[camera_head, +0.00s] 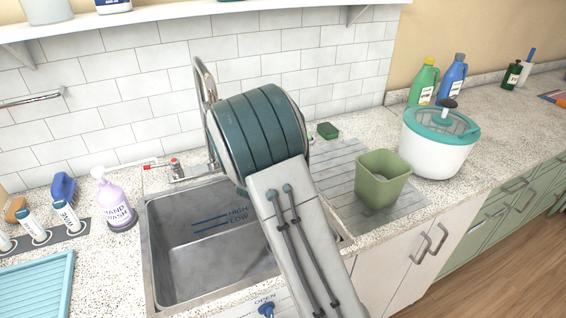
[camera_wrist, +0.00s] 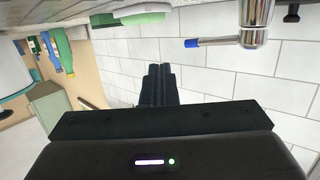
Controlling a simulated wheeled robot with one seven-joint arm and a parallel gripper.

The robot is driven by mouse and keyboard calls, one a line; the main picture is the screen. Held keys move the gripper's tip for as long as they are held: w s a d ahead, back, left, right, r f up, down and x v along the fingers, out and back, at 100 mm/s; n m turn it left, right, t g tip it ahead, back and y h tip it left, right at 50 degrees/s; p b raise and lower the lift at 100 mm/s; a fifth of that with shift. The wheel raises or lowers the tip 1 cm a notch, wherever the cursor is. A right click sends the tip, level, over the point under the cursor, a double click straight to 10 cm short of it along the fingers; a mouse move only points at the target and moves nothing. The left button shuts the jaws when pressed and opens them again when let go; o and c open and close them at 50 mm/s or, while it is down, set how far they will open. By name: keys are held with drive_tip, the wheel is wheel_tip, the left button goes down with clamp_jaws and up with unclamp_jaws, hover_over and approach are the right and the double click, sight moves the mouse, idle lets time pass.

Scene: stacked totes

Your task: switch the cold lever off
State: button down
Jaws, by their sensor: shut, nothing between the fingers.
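The cold lever (camera_wrist: 206,42) has a blue tip and sticks out sideways from a chrome valve body (camera_wrist: 254,38) at the upper right of the wrist view. That view looks upside down. My gripper (camera_wrist: 158,68) is shut and empty, left of and below the lever in the picture and apart from it. White wall tiles lie behind its fingers. In the head view the red-tipped lever (camera_head: 155,166) and the chrome tap (camera_head: 203,85) show. My arm hides the cold lever and my gripper there. I cannot tell whether water runs.
The steel sink (camera_head: 200,255) lies in front of the tap. Left of it stands a hand wash bottle (camera_head: 117,203). To the right are a green bin (camera_head: 382,180), a white tub (camera_head: 433,150) and a green sponge (camera_head: 327,130). A shelf (camera_head: 180,12) runs above.

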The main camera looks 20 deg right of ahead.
drive_tip(key=s+r, duration=0.1)
drive_tip(key=s, duration=0.5)
drive_tip(key=shift+s+d+b, duration=0.25)
drive_tip(key=shift+d+b, duration=0.15)
drive_tip(key=shift+b, duration=0.05)
drive_tip(key=s+a+r+n+g+y, duration=0.15)
drive_tip(key=s+a+g+y, duration=0.3)
drive_tip(key=s, duration=0.55)
drive_tip(key=s+a+r+n+g+y, duration=0.1)
drive_tip(key=s+a+n+g+y, duration=0.3)
drive_tip(key=s, duration=0.6)
drive_tip(key=s+d+g, duration=0.2)
drive_tip(key=s+d, duration=0.2)
drive_tip(key=s, duration=0.6)
drive_tip(key=shift+s+r+h, duration=0.15)
drive_tip(key=shift+s+h, duration=0.2)
drive_tip(key=shift+h, duration=0.1)
